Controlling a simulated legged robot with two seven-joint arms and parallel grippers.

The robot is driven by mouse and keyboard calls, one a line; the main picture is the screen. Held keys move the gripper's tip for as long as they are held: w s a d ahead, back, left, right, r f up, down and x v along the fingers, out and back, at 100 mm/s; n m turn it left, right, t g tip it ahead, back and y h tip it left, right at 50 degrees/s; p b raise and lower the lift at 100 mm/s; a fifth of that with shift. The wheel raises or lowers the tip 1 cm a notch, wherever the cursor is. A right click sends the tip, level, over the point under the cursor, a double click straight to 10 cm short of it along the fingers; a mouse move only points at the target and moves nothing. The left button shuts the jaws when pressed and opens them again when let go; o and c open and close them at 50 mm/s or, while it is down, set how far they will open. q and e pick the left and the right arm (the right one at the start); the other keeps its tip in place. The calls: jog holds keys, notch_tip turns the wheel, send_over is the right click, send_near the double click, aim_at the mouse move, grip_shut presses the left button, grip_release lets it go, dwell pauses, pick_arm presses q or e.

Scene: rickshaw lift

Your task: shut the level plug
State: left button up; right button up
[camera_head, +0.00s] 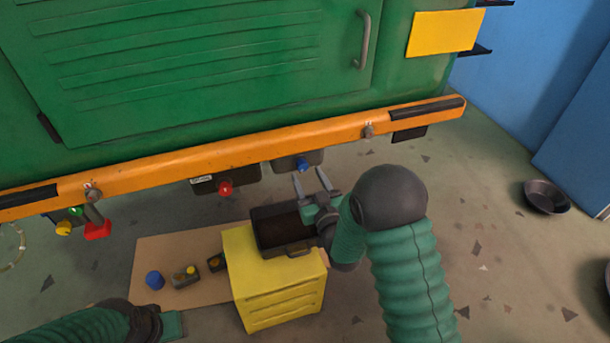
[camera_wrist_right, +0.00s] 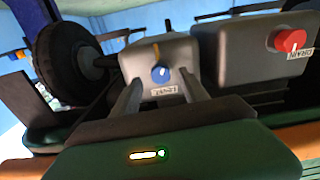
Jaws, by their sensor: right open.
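The level plug is a blue knob (camera_head: 302,163) on a dark grey housing under the orange bumper. In the right wrist view the blue knob (camera_wrist_right: 160,74) has a white mark on its face and a white label (camera_wrist_right: 164,92) below it. My right gripper (camera_head: 311,180) is open, just in front of and below the knob. In the right wrist view its two fingers (camera_wrist_right: 159,84) stand on either side of the knob, apart from it as far as I can tell. My left gripper (camera_head: 172,325) shows only in part at the bottom left, so its jaws cannot be made out.
A red drain knob (camera_head: 225,188) is on the housing to the left; it also shows in the right wrist view (camera_wrist_right: 290,40). A dark tray (camera_head: 262,212) sits on a yellow crate (camera_head: 278,300) below my right gripper. A cardboard sheet (camera_head: 150,255) holds small parts. A black bowl (camera_head: 546,197) lies right.

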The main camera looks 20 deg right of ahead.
aim_at(304, 169)
jog(key=w, duration=0.3)
jog(key=shift+w, duration=0.15)
grip_shut()
